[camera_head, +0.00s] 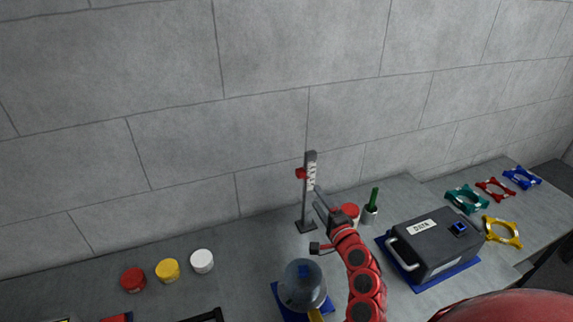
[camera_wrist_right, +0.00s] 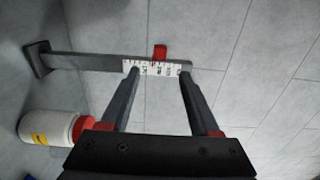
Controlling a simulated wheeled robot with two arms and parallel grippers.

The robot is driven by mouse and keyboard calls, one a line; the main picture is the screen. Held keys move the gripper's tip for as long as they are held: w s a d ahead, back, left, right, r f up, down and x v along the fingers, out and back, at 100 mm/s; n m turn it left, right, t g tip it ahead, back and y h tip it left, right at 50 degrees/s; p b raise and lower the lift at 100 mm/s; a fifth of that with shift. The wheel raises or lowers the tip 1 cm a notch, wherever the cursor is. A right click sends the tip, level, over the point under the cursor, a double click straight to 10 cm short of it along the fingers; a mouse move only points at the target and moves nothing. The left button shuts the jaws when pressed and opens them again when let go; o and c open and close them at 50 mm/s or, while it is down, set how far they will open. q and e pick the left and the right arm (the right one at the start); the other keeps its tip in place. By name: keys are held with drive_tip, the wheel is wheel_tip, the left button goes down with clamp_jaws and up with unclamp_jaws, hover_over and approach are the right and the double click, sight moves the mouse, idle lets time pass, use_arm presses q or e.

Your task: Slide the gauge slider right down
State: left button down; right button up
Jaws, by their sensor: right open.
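The gauge is a dark upright post (camera_head: 306,205) on a small flat base, with a white marked scale (camera_head: 312,175) on its upper part. Its red slider (camera_head: 301,173) sits near the top of the post. In the right wrist view the gauge lies sideways, with its base (camera_wrist_right: 39,58) at left, and the slider (camera_wrist_right: 160,52) sticks out beyond the scale (camera_wrist_right: 150,68). My right gripper (camera_head: 319,193) is open in front of the post. In the wrist view its two fingertips (camera_wrist_right: 160,73) overlap the scale's edge, on either side of the slider; contact cannot be told.
A red-lidded white jar (camera_head: 350,211) and a green-handled tool in a cup (camera_head: 371,208) stand right of the post. A grey case (camera_head: 437,245) is farther right. A clear dome (camera_head: 302,284) stands in front. Bench left of the post is clear up to the white-lidded jar (camera_head: 202,261).

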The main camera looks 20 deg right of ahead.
sight(302, 175)
drive_tip(key=w+p, duration=0.1)
drive_tip(key=w, duration=0.5)
drive_tip(key=w+p, duration=0.1)
drive_tip(key=w, duration=0.3)
drive_tip(key=shift+d+r+p, duration=0.1)
drive_tip(key=shift+d+p, duration=0.2)
drive_tip(key=shift+d, duration=0.05)
drive_tip(key=w, duration=0.6)
drive_tip(key=shift+w+d+b, duration=0.2)
drive_tip(key=shift+w+b, duration=0.1)
drive_tip(key=shift+b, duration=0.05)
clamp_jaws()
idle(0.4)
